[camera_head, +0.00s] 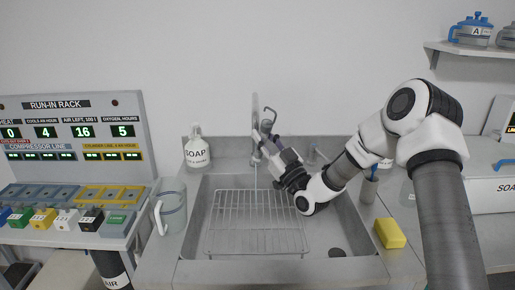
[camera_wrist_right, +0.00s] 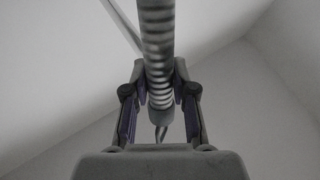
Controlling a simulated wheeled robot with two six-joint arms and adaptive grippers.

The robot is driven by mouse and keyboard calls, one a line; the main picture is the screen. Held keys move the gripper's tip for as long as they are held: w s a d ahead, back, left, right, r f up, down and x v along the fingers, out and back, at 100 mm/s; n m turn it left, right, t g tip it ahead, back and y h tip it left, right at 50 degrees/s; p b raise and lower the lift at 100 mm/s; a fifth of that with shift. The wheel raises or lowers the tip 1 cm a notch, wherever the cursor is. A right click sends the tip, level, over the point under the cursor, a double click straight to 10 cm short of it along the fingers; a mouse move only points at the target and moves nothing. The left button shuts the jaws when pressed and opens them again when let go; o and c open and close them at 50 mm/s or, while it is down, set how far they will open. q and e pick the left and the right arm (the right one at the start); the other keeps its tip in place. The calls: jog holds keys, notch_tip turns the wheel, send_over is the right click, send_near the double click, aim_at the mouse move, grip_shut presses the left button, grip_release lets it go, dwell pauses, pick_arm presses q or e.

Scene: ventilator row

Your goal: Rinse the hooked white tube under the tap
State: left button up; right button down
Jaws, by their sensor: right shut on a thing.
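My right gripper (camera_head: 267,143) is at the tap, above the back of the sink. In the right wrist view the gripper (camera_wrist_right: 160,98) is shut on a pale tube (camera_wrist_right: 157,65) with ribs along its middle. A small curved hook (camera_wrist_right: 162,132) shows at its near end. In the head view a grey hooked end (camera_head: 268,112) rises just above the fingers, beside the upright tap (camera_head: 255,110). A thin vertical line, perhaps water, drops below the tap. The gripper hides part of the tap and tube. My left gripper is not in view.
The sink (camera_head: 193,235) holds a wire rack (camera_head: 255,222). A soap bottle (camera_head: 197,150) and a clear jug (camera_head: 172,205) stand to its left. A yellow sponge (camera_head: 390,233) lies on the right counter. The run-in rack (camera_head: 75,120) is far left.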

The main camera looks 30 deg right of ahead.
jog(key=shift+d, duration=0.2)
jog(key=shift+a, duration=0.15)
jog(key=shift+w+a+b, duration=0.1)
jog(key=shift+a+b, duration=0.35)
jog(key=shift+a, duration=0.1)
jog(key=shift+d, duration=0.7)
jog(key=shift+s, duration=0.25)
